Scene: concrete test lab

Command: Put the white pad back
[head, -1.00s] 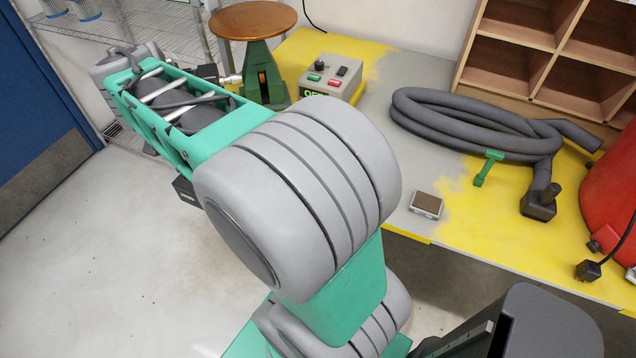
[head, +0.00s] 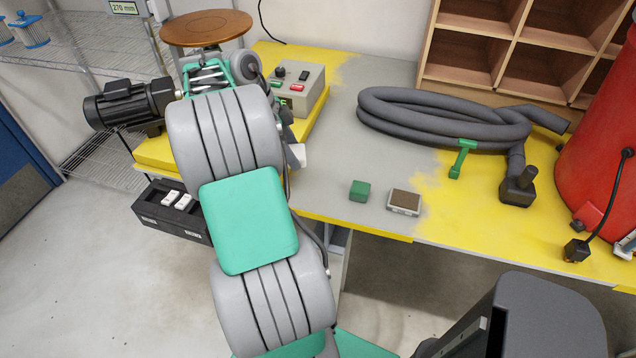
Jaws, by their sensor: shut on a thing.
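My gripper (head: 293,148) shows only in part, just right of my arm's grey joint and over the left part of the bench. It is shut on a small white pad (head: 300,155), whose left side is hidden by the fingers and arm. Two more white pads (head: 177,199) lie in a black tray (head: 158,216) below the bench's left end. My arm covers the right part of this tray.
A green block (head: 360,191) and a brown-topped block (head: 404,202) lie near the bench's front edge. Behind are a control box (head: 300,88), a coiled grey hose (head: 430,118) and a round-topped stand (head: 206,28). A black motor (head: 128,103) is at left.

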